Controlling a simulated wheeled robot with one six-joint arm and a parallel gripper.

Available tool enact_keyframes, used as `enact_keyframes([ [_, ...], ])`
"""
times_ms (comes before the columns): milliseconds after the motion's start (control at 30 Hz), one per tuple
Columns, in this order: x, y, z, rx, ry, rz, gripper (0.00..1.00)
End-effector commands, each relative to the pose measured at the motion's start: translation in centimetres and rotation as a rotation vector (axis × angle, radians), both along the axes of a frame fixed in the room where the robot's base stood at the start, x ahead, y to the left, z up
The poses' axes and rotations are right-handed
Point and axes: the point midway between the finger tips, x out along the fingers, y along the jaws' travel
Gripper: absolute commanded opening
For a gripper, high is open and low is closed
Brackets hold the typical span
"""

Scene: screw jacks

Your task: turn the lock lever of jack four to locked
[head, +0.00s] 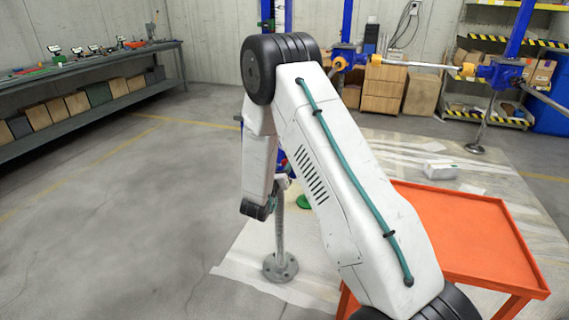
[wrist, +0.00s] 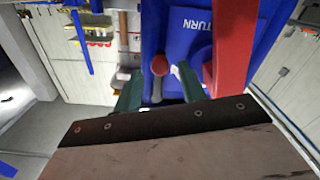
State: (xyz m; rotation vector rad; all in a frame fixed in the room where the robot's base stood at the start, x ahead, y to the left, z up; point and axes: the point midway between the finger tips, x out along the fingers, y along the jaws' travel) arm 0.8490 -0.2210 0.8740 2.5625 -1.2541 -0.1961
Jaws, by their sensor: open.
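In the wrist view a blue jack housing (wrist: 188,38) with the word TURN on it fills the upper middle. A short lever with a round red knob (wrist: 160,64) and a pale metal shank stands in front of it. A broad red bar (wrist: 234,45) runs down on the right. No jack number is legible, and I cannot tell which position the lever is in. My gripper (wrist: 160,88) is open, its two green fingers on either side of the knobbed lever; contact is unclear. In the head view my arm hides most of this jack; its steel post and foot (head: 280,266) show below.
An orange table (head: 470,235) stands close on the right. Another blue jack (head: 500,72) with a horizontal bar is at the upper right. A workbench (head: 90,75) with small items lines the left wall. The floor at left is clear.

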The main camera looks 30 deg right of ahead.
Motion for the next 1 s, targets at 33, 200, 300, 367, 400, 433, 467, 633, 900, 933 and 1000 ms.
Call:
enact_keyframes([
  [33, 0.5, -0.8, 0.0, 0.001, -0.001, -0.002, 0.41],
  [200, 1.9, -2.5, 0.0, 0.001, 0.0, 0.0, 0.41],
  [300, 2.4, -3.1, 0.0, 0.001, 0.001, 0.002, 0.41],
  [367, 2.5, -3.2, 0.0, 0.001, 0.001, 0.002, 0.41],
  [400, 2.6, -3.3, 0.0, 0.001, 0.001, 0.002, 0.41],
  [433, 2.6, -3.3, 0.0, 0.001, 0.001, 0.002, 0.41],
  [467, 2.6, -3.3, 0.0, 0.001, 0.001, 0.002, 0.41],
  [633, 2.6, -3.3, 0.0, 0.001, 0.001, 0.003, 0.35],
  [900, 2.6, -3.3, 0.0, 0.001, 0.002, 0.003, 0.0],
  [933, 2.5, -3.4, 0.0, 0.001, 0.003, 0.001, 0.0],
  [1000, 2.4, -3.8, 0.0, -0.003, 0.008, -0.003, 0.0],
])
